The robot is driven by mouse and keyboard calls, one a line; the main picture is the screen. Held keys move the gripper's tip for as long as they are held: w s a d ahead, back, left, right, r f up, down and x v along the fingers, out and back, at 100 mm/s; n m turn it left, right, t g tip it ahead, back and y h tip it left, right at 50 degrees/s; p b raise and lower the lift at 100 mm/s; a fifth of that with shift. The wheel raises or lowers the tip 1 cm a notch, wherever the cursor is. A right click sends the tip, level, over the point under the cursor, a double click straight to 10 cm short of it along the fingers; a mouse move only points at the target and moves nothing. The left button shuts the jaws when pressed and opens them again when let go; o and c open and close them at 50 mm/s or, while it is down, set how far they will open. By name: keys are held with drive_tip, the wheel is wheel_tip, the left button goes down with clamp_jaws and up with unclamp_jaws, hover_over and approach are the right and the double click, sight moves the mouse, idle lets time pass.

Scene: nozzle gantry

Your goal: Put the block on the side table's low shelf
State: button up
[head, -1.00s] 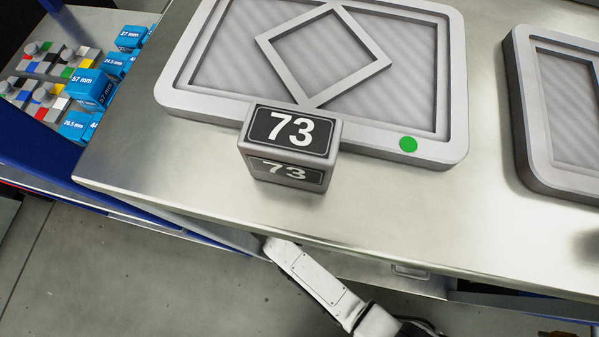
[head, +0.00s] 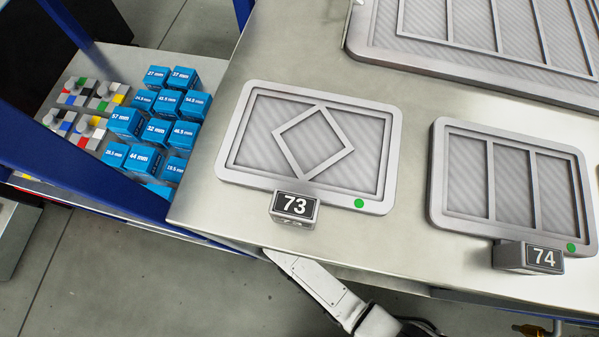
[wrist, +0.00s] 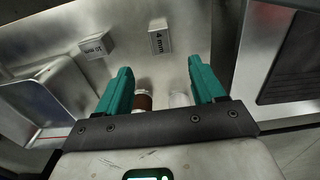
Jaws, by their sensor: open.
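My gripper (wrist: 158,68) shows in the wrist view with two teal fingers spread apart and nothing clamped between them. Ahead of the fingers, two metal-grey blocks stand on a shiny metal surface: one marked 4 mm (wrist: 160,37) and one marked 10 mm (wrist: 96,46). Both are apart from the fingers. In the head view, several blue blocks with millimetre labels (head: 126,123) stand on a lower pale surface (head: 147,62) at the left, behind a blue post. I cannot tell which block the task means, or whether that surface is the side table's low shelf. The head view does not show my gripper.
A metal table (head: 225,220) fills the head view's right, holding framed plates numbered 73 (head: 295,205) and 74 (head: 544,257). Small coloured parts (head: 85,110) lie left of the blue blocks. Brown (wrist: 143,99) and whitish (wrist: 180,99) round ends show between my fingers. Grey floor is clear at lower left.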

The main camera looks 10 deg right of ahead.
drive_tip(key=shift+r, duration=0.35)
drive_tip(key=s+d+r+n, duration=0.1)
drive_tip(key=s+d+r, duration=0.2)
drive_tip(key=d+r, duration=0.8)
drive_tip(key=s+d+r+n+t, duration=0.1)
drive_tip(key=s+d+r, duration=0.3)
drive_tip(key=d+r, duration=0.8)
drive_tip(key=shift+s+d+r+n, duration=0.15)
drive_tip(key=shift+s+d+n, duration=0.1)
drive_tip(key=shift+d+n, duration=0.75)
drive_tip(key=shift+d, duration=0.2)
